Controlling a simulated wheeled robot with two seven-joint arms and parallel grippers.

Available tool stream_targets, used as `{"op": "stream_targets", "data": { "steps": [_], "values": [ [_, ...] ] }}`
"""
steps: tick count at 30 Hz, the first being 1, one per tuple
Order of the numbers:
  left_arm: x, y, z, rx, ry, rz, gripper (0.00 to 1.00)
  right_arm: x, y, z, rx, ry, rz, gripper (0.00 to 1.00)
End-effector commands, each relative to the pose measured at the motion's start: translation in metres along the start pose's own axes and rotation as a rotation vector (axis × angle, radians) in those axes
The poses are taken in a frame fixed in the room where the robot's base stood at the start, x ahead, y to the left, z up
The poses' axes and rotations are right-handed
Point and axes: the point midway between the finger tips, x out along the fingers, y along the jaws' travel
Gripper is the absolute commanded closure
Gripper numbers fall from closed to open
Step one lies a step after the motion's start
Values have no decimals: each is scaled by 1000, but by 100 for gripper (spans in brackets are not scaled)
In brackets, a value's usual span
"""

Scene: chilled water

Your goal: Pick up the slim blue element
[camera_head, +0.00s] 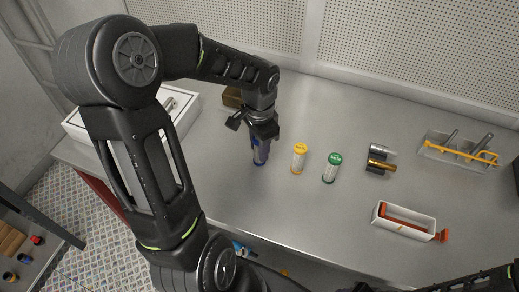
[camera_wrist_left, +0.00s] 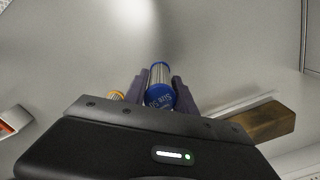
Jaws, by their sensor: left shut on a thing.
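The slim blue element (camera_head: 261,151) stands upright at the left middle of the metal bench in the head view. My left gripper (camera_head: 258,133) comes down over it from above and is shut on its upper part. In the left wrist view the blue cap with lettering of the slim blue element (camera_wrist_left: 160,94) sits between the two fingers of my left gripper (camera_wrist_left: 159,90). Whether its base touches the bench I cannot tell. My right arm shows only at the lower right edge of the head view; its gripper is not clearly visible.
A yellow-capped element (camera_head: 299,158) and a green-capped element (camera_head: 332,167) stand to the right. A white box (camera_head: 184,110) and brown block (camera_head: 232,97) lie left.

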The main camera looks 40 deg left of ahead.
Motion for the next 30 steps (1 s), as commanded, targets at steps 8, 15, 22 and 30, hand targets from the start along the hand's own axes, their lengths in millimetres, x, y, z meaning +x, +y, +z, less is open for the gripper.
{"op": "stream_targets", "data": {
  "steps": [8, 15, 22, 30],
  "values": [
    [0, 0, 0, 0, 0, 0, 100, 0, 0, 0, 0, 0, 0, 64],
    [-19, -1, -1, -1, 4, -3, 100, 2, 1, 0, 0, 0, 0, 64],
    [-63, -1, -1, -1, 5, -4, 100, 6, 2, -1, -1, 2, -2, 64],
    [-98, 0, 0, 0, 2, -1, 100, 9, 2, -1, -2, 3, -3, 64]
  ]
}}
